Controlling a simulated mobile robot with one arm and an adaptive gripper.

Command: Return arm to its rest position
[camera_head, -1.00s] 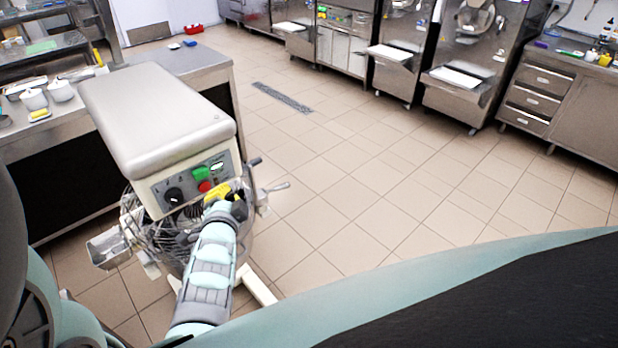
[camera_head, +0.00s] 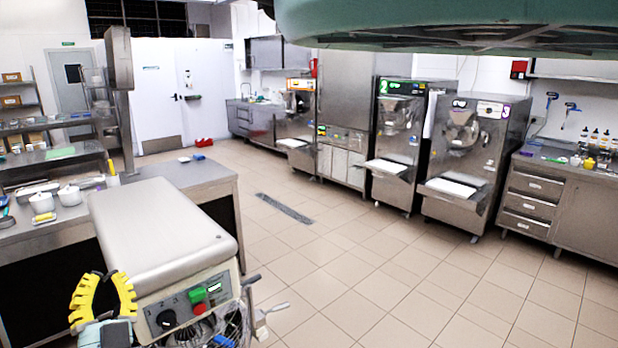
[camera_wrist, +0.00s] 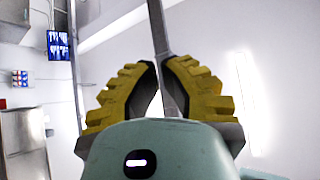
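My gripper (camera_head: 103,298) is at the lower left of the head view, in front of the planetary mixer (camera_head: 165,235). Its yellow ridged fingers point up and stand apart with nothing between them. In the wrist view my gripper (camera_wrist: 160,88) also shows both yellow fingers spread, with a gap between their tips and a grey post behind. The mixer's control panel, with a green button, a red button and a black knob, shows right of the gripper. Part of my arm crosses the top right of the head view.
A steel counter (camera_head: 190,172) with white pots stands left behind the mixer. Batch freezers (camera_head: 468,160) and a drawer cabinet (camera_head: 535,200) line the back and right. A red object (camera_head: 204,142) lies near the white door.

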